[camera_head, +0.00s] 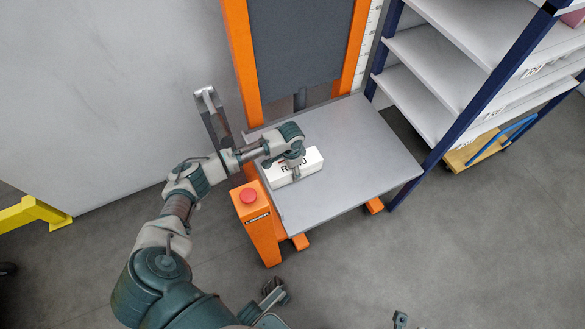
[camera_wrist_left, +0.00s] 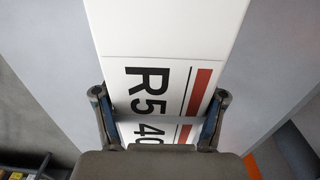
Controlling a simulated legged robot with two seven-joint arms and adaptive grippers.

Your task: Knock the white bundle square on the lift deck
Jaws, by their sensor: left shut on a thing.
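The white bundle (camera_head: 311,163) lies on the grey lift deck (camera_head: 360,150), near the deck's left side and a little askew to its edges. It carries black lettering and a red stripe, and it fills the middle of the left wrist view (camera_wrist_left: 150,35). My left gripper (camera_head: 293,170) comes down over the bundle from above. In the left wrist view its two fingers (camera_wrist_left: 160,118) are on either side of the bundle, shut on it. The gripper hides part of the label.
The lift has an orange mast (camera_head: 243,50) behind the deck and an orange post with a red button (camera_head: 249,195) at the front left. A white shelf rack (camera_head: 430,80) with blue posts stands at the right. The deck's right half is clear.

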